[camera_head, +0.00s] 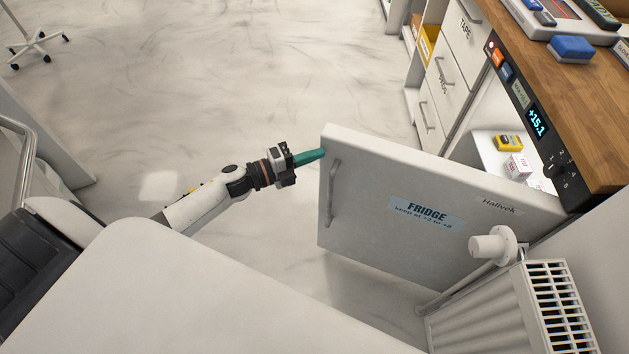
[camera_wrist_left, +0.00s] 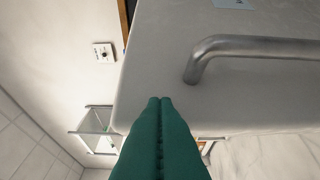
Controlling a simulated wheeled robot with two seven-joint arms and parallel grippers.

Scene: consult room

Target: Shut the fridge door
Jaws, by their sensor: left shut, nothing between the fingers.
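The white fridge door (camera_head: 440,200) stands wide open, swung out from the fridge under the wooden counter. It bears a blue "FRIDGE" label (camera_head: 427,213) and a grey bar handle (camera_head: 332,192) near its free edge. My left gripper (camera_head: 310,156) has green fingers, shut and empty, with the tips at the top corner of the door's free edge. In the left wrist view the closed fingertips (camera_wrist_left: 160,101) lie over the door's face beside the handle (camera_wrist_left: 250,47); I cannot tell whether they touch it. My right gripper is not in view.
The open fridge interior (camera_head: 487,152) holds small boxes. A white radiator (camera_head: 485,318) with a valve (camera_head: 492,245) stands close to the door's hinge side. Drawers (camera_head: 450,70) line the wall beyond. The floor (camera_head: 220,80) behind my left arm is clear.

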